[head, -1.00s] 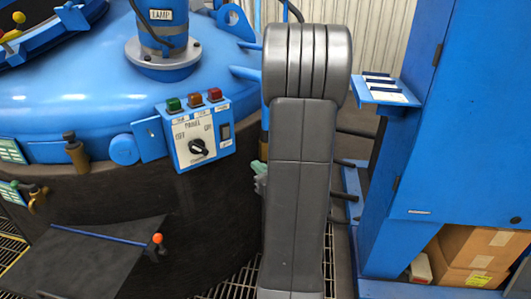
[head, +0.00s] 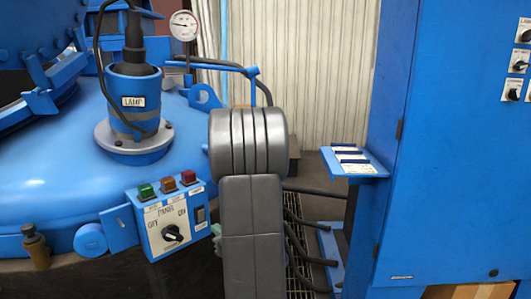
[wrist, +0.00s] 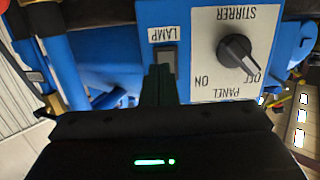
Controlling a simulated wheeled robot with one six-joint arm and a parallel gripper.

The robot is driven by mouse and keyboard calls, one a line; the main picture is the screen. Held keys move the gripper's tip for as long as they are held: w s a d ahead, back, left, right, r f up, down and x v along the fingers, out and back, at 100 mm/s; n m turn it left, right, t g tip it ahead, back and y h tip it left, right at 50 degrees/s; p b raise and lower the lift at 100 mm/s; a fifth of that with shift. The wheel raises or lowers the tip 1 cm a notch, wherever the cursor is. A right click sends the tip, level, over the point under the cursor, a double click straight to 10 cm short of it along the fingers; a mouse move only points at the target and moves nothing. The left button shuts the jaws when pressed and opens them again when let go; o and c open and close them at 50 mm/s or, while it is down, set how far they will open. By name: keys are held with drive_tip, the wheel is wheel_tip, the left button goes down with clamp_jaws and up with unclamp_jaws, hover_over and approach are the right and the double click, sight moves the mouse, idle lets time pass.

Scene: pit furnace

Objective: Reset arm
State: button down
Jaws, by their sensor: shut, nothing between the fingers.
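My gripper (wrist: 159,82) shows in the wrist view as dark fingers, shut and empty. Its tips are close in front of the black LAMP rocker switch (wrist: 167,57) on the panel; I cannot tell whether they touch. The panel (wrist: 200,98) appears upside down there, with the black STIRRER knob (wrist: 237,50) turned towards OFF. In the head view my grey arm (head: 250,215) stands upright just right of the panel (head: 150,238), and the gripper is mostly hidden behind it. The switch (head: 200,215) is visible at the panel's right side.
The blue furnace lid (head: 50,170) carries a lamp unit (head: 133,95), with a pressure gauge (head: 184,25) behind. A blue cabinet (head: 440,150) stands at right, near a small blue shelf (head: 372,172). Black hoses (head: 305,250) run between arm and cabinet.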

drive_tip(key=shift+v, duration=2)
drive_tip(key=shift+r, duration=0.1)
drive_tip(key=shift+a, duration=0.1)
